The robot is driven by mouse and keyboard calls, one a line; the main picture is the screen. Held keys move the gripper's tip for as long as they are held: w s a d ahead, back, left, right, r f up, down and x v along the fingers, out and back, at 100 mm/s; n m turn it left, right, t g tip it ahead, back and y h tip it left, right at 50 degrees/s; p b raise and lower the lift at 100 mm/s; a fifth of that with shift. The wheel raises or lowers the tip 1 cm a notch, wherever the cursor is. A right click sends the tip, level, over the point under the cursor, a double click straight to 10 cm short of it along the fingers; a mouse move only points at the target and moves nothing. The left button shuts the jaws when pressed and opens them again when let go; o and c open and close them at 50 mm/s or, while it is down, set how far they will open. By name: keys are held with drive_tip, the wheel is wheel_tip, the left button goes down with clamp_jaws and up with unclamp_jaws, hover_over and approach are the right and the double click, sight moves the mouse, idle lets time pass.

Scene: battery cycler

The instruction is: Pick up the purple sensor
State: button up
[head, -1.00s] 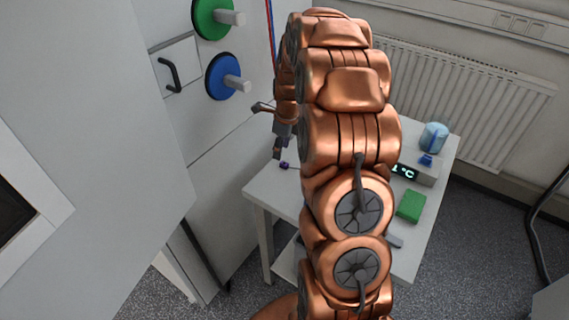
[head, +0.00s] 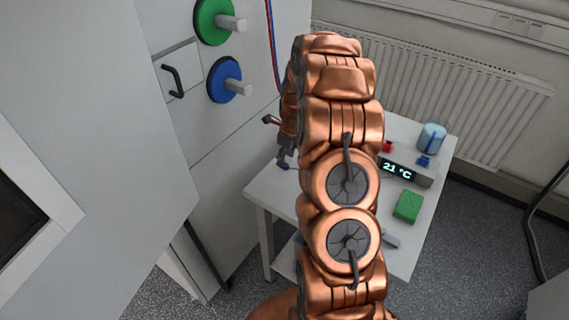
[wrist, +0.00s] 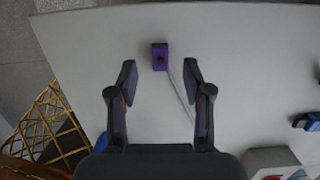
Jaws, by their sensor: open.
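The purple sensor (wrist: 160,57) is a small block with a dark spot on it, lying on the white table (wrist: 235,50) in the wrist view. A thin light cable runs from it. My gripper (wrist: 160,78) is open and empty, its two fingers pointing toward the sensor. The sensor lies just beyond the fingertips in the picture, roughly centred between them. In the head view my gripper (head: 285,160) is low over the table's left corner, and the sensor cannot be clearly told apart from it there.
On the table stand a display box (head: 408,171) reading 21 °C, a green block (head: 408,206), and a light blue cylinder (head: 432,137). A blue piece (head: 424,161) and a red piece (head: 388,147) are at the box. A grey cabinet (head: 235,150) stands close at the left.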

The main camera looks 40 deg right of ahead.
drive_tip(key=shift+w+f+p, duration=0.2)
drive_tip(key=shift+f+p, duration=0.25)
drive_tip(key=shift+f, duration=1)
drive_tip(key=shift+c, duration=0.4)
clamp_jaws()
